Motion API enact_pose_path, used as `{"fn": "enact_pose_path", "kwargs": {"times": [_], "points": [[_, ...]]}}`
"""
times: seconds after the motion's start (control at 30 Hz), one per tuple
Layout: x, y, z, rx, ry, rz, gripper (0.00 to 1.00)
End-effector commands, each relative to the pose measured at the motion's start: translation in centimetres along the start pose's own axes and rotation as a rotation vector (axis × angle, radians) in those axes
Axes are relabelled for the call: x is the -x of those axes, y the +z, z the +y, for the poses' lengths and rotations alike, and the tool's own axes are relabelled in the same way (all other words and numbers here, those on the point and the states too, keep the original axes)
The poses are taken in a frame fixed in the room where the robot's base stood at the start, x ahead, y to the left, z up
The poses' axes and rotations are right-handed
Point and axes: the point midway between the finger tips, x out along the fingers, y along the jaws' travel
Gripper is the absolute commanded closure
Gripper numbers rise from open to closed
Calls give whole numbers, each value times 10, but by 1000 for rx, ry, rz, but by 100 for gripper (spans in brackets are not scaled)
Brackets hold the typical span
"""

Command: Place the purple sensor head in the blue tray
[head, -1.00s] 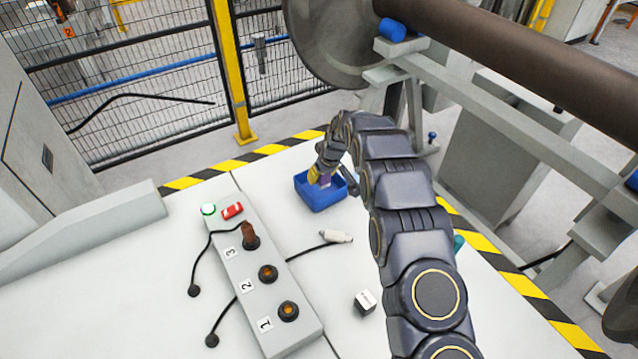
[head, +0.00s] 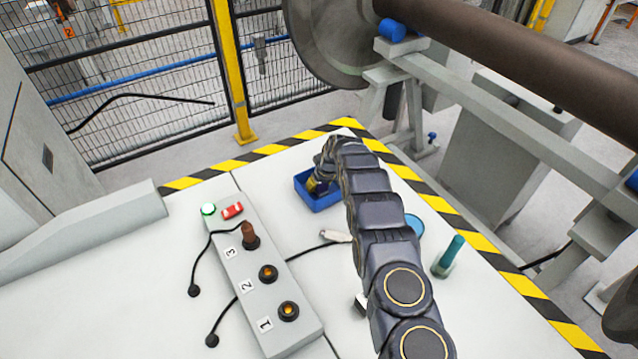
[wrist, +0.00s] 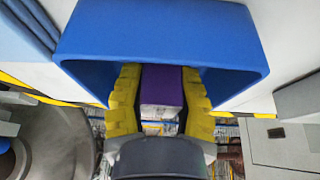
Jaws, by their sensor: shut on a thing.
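The blue tray (head: 322,204) stands on the white table near its far edge. My gripper (head: 315,187) reaches down into it, with the yellow fingertips below the rim. In the wrist view my gripper (wrist: 162,98) is shut on the purple sensor head (wrist: 162,86), which sits between the two yellow pads. The blue tray's wall (wrist: 160,35) fills the upper middle there, around the fingers. In the head view the sensor head is mostly hidden by my fingers and the tray, and I cannot tell whether it touches the tray floor.
A grey panel (head: 262,290) with numbered sockets and cables stands left of my arm. A white connector (head: 336,236) lies near the arm. A teal cylinder (head: 450,252) and a light blue disc (head: 414,224) are to its right. The wheelset axle (head: 500,50) and frame stand beyond the striped edge.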

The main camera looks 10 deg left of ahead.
Motion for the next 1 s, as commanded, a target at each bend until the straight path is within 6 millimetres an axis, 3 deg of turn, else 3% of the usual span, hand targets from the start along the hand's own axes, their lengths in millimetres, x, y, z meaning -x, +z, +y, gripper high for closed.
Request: {"fn": "enact_pose_path", "kwargs": {"times": [0.17, 0.2, 0.23, 0.67, 1.0], "points": [[-3, 2, 1, 0, 1, 0, 100], [-3, 1, 0, 0, 1, 0, 57], [-3, 1, 0, 0, 1, 0, 48], [3, 0, 0, 0, 0, 0, 48], [48, -2, 2, -1, 2, 3, 48]]}}
